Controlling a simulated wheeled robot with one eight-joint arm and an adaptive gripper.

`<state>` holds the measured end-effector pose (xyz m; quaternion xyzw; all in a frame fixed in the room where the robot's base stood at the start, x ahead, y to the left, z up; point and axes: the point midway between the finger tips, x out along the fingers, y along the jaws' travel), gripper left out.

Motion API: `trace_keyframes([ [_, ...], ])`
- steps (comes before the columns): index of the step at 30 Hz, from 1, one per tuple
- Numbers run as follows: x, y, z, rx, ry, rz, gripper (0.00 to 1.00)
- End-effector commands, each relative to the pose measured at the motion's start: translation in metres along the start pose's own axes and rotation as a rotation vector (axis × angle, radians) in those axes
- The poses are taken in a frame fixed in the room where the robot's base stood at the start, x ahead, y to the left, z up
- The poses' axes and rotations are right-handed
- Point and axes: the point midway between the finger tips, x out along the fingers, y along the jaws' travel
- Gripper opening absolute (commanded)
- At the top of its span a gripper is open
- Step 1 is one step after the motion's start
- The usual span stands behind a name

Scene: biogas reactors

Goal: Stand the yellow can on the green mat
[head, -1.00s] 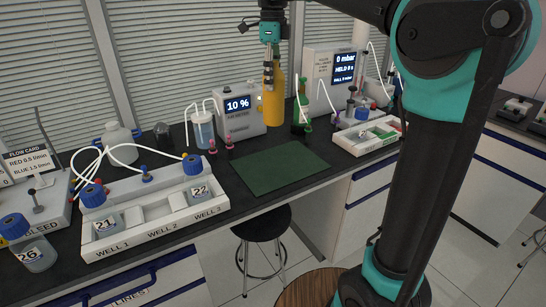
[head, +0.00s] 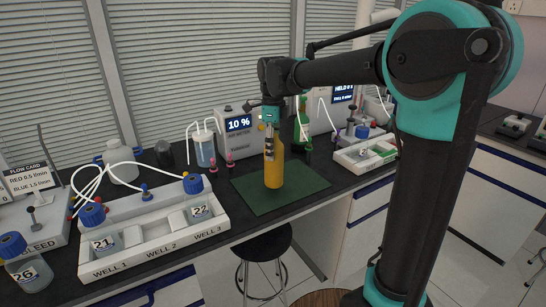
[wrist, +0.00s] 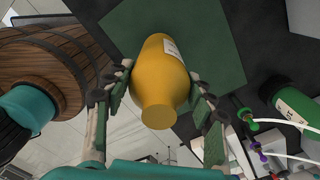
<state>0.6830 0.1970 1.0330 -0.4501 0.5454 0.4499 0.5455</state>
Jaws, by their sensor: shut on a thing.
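The yellow can (head: 273,172) is bottle-shaped and upright over the green mat (head: 250,192). Its base appears at the mat's surface, but I cannot tell whether it touches. My gripper (head: 269,138) is at the can's upper part from above. In the wrist view, my gripper (wrist: 160,95) has its two fingers on either side of the yellow can (wrist: 158,75), shut on it, with the mat (wrist: 215,40) beyond. The can's far base is hidden in that view.
The gas meter (head: 239,133) and a green bottle (head: 301,128) stand behind. A white tray (head: 366,161) lies to the right. A stool (head: 262,244) stands in front of the bench.

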Motion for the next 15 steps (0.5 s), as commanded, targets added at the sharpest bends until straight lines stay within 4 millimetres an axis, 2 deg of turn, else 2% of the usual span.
trace_keyframes([
  [6,0.029,0.0,0.0,0.0,0.0,0.0,0.0],
  [15,0.032,0.0,0.0,0.0,0.0,0.0,0.0],
])
